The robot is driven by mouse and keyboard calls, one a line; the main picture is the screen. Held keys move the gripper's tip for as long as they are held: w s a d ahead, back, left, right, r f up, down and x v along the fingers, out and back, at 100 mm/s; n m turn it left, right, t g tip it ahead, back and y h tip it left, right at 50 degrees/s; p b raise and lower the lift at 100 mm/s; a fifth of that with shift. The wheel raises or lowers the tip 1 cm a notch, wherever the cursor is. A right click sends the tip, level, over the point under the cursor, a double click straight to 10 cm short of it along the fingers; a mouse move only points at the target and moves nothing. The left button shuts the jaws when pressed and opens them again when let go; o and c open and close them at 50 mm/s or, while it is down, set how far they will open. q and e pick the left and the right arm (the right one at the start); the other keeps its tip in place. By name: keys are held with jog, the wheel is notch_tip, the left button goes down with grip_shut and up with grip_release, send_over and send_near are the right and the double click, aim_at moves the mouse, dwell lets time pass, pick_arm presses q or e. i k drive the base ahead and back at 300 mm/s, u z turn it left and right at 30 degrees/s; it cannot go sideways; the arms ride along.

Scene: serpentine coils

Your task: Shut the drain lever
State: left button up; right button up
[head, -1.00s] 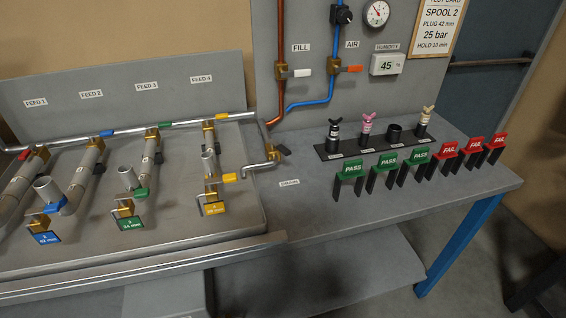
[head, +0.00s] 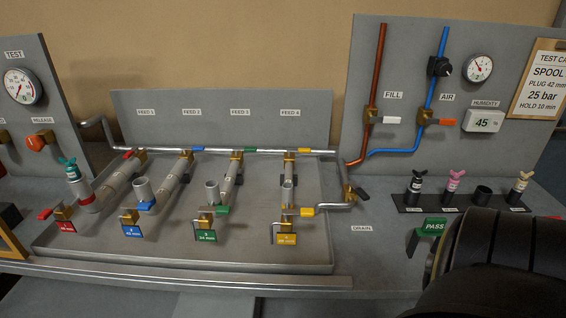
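The drain lever (head: 361,194) is a small black handle on a brass valve (head: 349,196). The valve sits at the right end of the silver manifold pipe (head: 225,151), just right of the feed tray. The lever points to the right, away from the pipe. A DRAIN label (head: 362,228) lies on the bench below it. Nothing touches the lever. A large black ribbed part of my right arm fills the lower right corner, well right of the lever. Neither gripper's fingers show.
Feed pipes with coloured levers stand in the grey tray (head: 150,262). Fill (head: 392,120) and air (head: 446,122) levers are on the panel behind. A black rack (head: 412,209) with plugs is to the right. Bare bench lies around the DRAIN label.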

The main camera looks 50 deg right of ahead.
aim_at(363, 196)
jog(key=u, duration=1.3)
jog(key=k, duration=0.85)
jog(key=z, duration=1.95)
